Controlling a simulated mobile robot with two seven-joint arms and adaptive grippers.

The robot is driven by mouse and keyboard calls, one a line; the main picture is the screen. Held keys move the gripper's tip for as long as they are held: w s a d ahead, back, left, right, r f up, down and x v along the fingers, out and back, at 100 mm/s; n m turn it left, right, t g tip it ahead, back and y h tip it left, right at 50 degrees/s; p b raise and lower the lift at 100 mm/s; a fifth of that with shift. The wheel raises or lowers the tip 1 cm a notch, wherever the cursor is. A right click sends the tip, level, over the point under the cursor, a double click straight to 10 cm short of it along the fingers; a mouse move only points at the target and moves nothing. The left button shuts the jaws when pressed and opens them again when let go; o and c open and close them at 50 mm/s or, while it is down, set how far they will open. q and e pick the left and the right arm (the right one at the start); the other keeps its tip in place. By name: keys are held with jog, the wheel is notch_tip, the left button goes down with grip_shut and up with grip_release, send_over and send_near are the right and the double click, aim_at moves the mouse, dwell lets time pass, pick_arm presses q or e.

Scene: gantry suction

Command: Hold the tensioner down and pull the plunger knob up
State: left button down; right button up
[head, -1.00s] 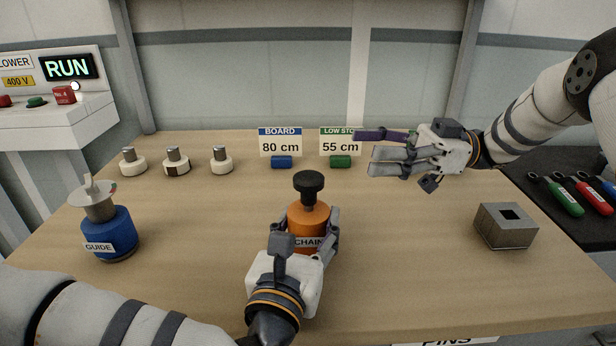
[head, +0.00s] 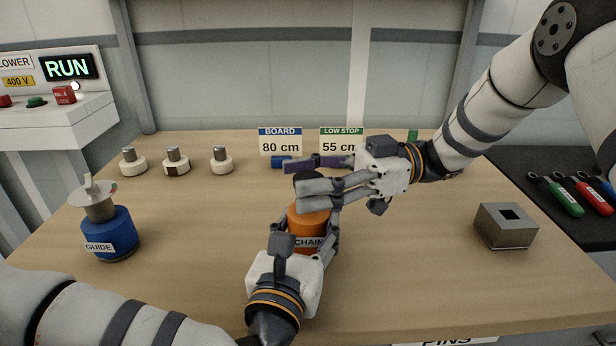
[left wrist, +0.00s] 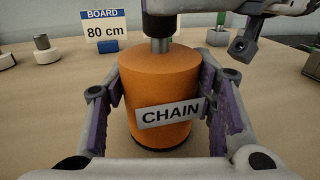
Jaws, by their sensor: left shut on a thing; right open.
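The orange tensioner (head: 306,222), labelled CHAIN, stands upright on the table's middle. My left gripper (head: 308,234) is shut on its body from the near side; in the left wrist view its fingers press both sides of the tensioner (left wrist: 160,85). The black plunger knob (head: 306,176) sits on a short metal stem above it, largely covered by my right gripper (head: 296,181) in the head view. That gripper is open, its fingers reaching in from the right at knob height. The knob's lower part shows in the left wrist view (left wrist: 158,28); contact with the right fingers cannot be told.
A blue GUIDE cylinder (head: 108,230) stands at the left. Several white-based pegs (head: 176,163) and the BOARD 80 cm (head: 280,143) and LOW STOP 55 cm (head: 340,135) signs stand at the back. A grey block (head: 505,232) with a square hole is at the right.

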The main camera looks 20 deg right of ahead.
aim_at(309, 176)
grip_shut()
pick_arm(q)
jog(key=shift+f, duration=0.1)
pick_arm(e)
jog(key=shift+r, duration=1.75)
grip_release()
jog(key=shift+f, duration=0.1)
jog(key=shift+d, duration=0.1)
pick_arm(q)
jog(key=c, duration=0.6)
grip_release()
pick_arm(e)
jog(key=d, duration=1.2)
jog(key=shift+s, duration=0.15)
